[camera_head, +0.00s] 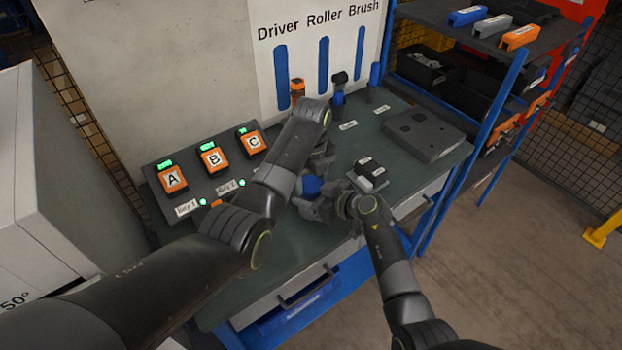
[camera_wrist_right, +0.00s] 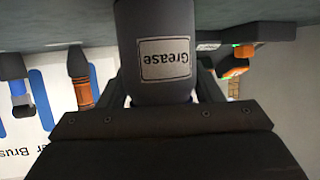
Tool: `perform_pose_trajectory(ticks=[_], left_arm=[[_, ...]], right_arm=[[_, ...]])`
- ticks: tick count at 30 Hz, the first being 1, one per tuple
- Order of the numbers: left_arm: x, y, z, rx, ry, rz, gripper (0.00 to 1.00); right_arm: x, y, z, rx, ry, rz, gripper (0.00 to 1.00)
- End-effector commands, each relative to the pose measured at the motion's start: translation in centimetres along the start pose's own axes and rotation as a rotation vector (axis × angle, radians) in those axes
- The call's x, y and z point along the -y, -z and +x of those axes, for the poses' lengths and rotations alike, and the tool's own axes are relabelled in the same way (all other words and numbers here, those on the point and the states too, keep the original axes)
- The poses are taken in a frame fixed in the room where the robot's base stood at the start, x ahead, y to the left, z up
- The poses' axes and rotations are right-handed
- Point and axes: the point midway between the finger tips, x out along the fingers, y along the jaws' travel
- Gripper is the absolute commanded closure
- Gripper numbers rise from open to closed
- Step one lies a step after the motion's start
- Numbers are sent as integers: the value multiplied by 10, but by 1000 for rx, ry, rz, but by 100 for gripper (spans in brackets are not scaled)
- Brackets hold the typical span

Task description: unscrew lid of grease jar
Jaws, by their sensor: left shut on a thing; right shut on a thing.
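The grease jar (camera_wrist_right: 162,55) is dark grey with a white "Grease" label and appears upside down in the right wrist view. My right gripper (camera_wrist_right: 160,98) is shut around the jar's body, with a finger on each side. In the head view my right gripper (camera_head: 318,207) is low over the bench, and the jar is mostly hidden by my grippers. The blue lid (camera_head: 311,186) shows between the two grippers. My left gripper (camera_head: 320,166) comes down from above and is shut at the lid; its fingertips are partly hidden by my arm.
A panel with boxes A (camera_head: 172,179), B (camera_head: 213,159) and C (camera_head: 252,142) is at the left. A grey plate (camera_head: 424,135) lies at the right. Upright tools (camera_head: 338,92) stand behind.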

Motion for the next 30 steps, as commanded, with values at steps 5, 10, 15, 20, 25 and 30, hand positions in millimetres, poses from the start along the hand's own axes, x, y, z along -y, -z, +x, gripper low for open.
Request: perform_pose_trajectory(ticks=[5, 10, 15, 20, 25, 30], left_arm=[[0, 0, 0, 0, 0, -285, 74], [0, 0, 0, 0, 0, -563, 74], [0, 0, -1, 0, 0, -838, 74], [0, 0, -1, 0, 0, -1048, 74], [0, 0, -1, 0, 0, -1151, 74], [0, 0, -1, 0, 0, -1160, 74]], right_arm=[[0, -1, 0, 1, -1, 0, 100], [0, -1, 0, 1, -1, 0, 100], [0, -1, 0, 1, -1, 0, 100], [0, -1, 0, 1, -1, 0, 100], [0, -1, 0, 1, -1, 0, 100], [0, -1, 0, 1, -1, 0, 100]])
